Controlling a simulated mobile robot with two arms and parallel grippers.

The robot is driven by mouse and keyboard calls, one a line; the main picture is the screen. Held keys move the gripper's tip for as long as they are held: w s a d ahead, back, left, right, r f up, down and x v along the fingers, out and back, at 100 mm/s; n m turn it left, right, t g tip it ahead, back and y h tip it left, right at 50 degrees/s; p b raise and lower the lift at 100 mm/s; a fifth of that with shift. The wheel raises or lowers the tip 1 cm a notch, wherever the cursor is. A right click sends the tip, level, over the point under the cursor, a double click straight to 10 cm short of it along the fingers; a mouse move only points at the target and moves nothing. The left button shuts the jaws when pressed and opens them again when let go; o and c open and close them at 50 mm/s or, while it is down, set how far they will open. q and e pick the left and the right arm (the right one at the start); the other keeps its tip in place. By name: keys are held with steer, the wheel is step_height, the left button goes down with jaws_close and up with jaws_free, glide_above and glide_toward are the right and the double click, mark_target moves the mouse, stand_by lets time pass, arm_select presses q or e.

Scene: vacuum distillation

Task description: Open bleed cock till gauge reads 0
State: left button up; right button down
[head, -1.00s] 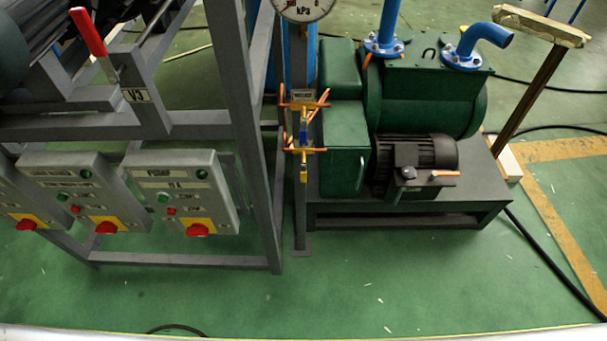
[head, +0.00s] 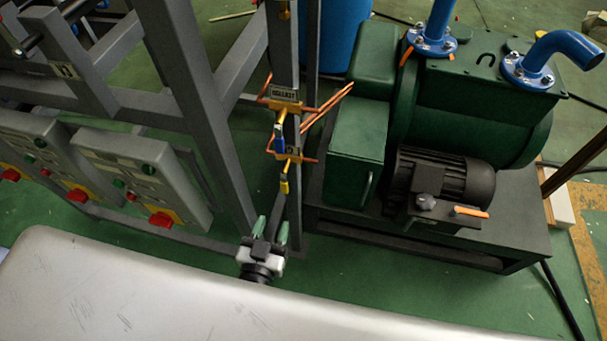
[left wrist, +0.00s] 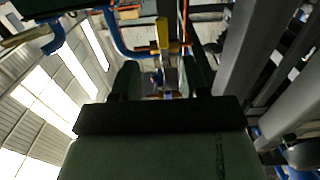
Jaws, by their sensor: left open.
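Small brass cocks with a blue lever (head: 280,135) and a yellow lever (head: 285,186) sit on a grey upright post, with orange thin pipes beside them. A small label plate (head: 286,92) is above them; I cannot tell which cock is the bleed cock. My left gripper (head: 272,230) is open, just below the yellow lever, its green fingers pointing up. In the left wrist view the yellow lever (left wrist: 162,33) shows beyond and between the fingertips (left wrist: 163,72), apart from them. The gauge face is out of view. My right gripper is not in view.
The green pump (head: 470,110) and its black motor (head: 445,178) stand right of the post on a dark base. Grey frame legs (head: 195,110) and control boxes (head: 145,180) with red knobs are close on the left. Green floor is clear in front of the pump base.

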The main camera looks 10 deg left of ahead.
mark_target(284, 189)
arm_select(q)
steer(key=w, duration=0.9)
steer(key=shift+w+r, duration=0.3)
steer(key=shift+r, duration=0.05)
steer(key=shift+w+d, duration=0.1)
steer(key=shift+w, duration=0.4)
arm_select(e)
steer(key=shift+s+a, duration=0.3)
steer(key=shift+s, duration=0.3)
arm_select(q)
jaws_close()
